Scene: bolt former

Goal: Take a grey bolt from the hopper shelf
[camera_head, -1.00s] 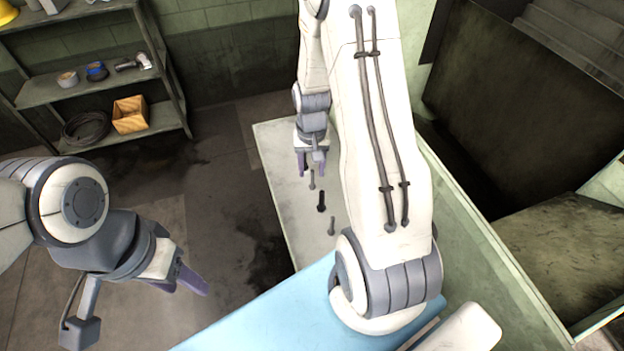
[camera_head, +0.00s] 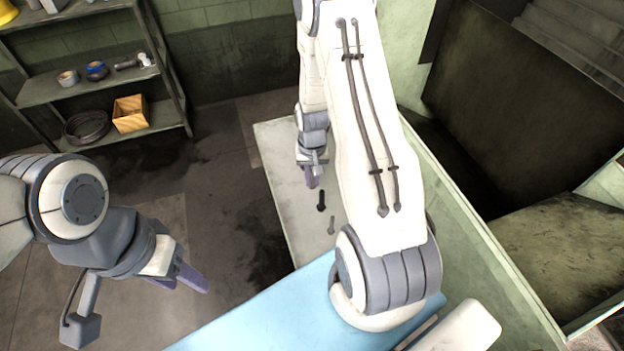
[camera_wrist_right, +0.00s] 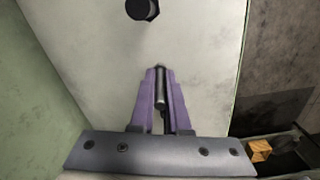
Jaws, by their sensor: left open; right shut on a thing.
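The pale hopper shelf (camera_head: 285,185) lies in the middle of the head view. My right gripper (camera_head: 311,180) is over its far part, its purple fingers shut on a grey bolt (camera_wrist_right: 160,88), which shows between them in the right wrist view. The bolt's lower part is hard to make out. A black bolt (camera_head: 321,201) stands on the shelf nearer to me, and a second grey bolt (camera_head: 331,225) stands nearer still. My left gripper (camera_head: 192,281) is open and empty over the floor at the left.
A light blue surface (camera_head: 265,312) lies at the near end of the shelf. A green wall (camera_head: 470,230) runs along the right, with a dark metal bin beyond it. A storage rack (camera_head: 95,85) stands at the back left. Open floor lies between.

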